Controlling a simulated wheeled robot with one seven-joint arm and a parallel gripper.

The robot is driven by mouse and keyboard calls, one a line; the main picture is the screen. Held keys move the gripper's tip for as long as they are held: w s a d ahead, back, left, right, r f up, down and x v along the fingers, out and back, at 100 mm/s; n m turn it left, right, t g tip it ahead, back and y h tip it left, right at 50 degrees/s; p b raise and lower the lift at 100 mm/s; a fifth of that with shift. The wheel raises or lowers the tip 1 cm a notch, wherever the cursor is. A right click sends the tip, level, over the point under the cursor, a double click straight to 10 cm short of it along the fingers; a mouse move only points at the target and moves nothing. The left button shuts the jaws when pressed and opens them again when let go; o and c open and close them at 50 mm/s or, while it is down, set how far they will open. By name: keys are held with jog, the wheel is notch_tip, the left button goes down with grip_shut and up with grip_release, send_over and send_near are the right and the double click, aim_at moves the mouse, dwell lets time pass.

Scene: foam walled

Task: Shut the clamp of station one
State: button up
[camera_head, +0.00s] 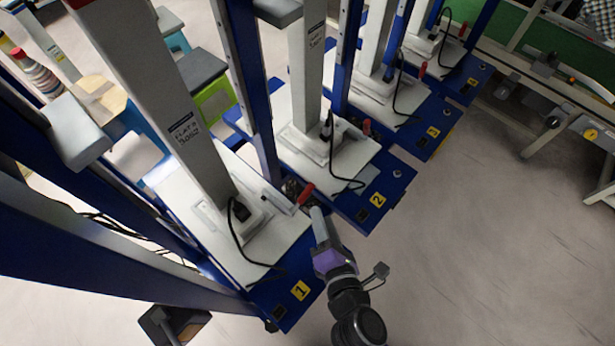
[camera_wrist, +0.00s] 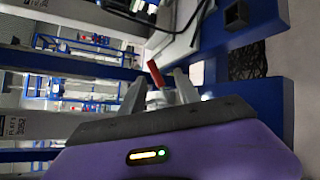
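Station one has a blue base with a yellow label "1" (camera_head: 300,290), a white plate (camera_head: 205,200) and a tall grey column (camera_head: 165,100). Its clamp has a red handle (camera_head: 305,194) at the plate's right edge. The handle points up and to the right; the rest of the clamp is small and partly hidden. My gripper (camera_head: 318,214) is beside the red handle, just below it in the head view. In the wrist view, my gripper (camera_wrist: 160,80) has its two fingers apart, with the red handle (camera_wrist: 156,73) showing between the tips. Contact cannot be told.
Station two, with its yellow label "2" (camera_head: 378,200) and red handle (camera_head: 366,127), stands behind. More stations follow in the row. A black cable (camera_head: 245,250) lies over station one's plate. Open floor (camera_head: 450,250) lies to the right; a bench (camera_head: 560,95) stands beyond.

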aim_at(306, 189)
jog(key=w+a+n, duration=0.1)
jog(key=w, duration=0.1)
jog(key=w+a+f+n, duration=0.1)
jog(key=w+a, duration=0.1)
jog(key=shift+w+n+b, duration=0.15)
jog(key=shift+n+b, duration=0.15)
jog(key=shift+b, duration=0.1)
jog(key=b+x, duration=0.1)
jog(key=x, duration=0.6)
jog(key=shift+w+a, duration=0.15)
jog(key=shift+w, duration=0.15)
grip_shut()
dwell(0.6)
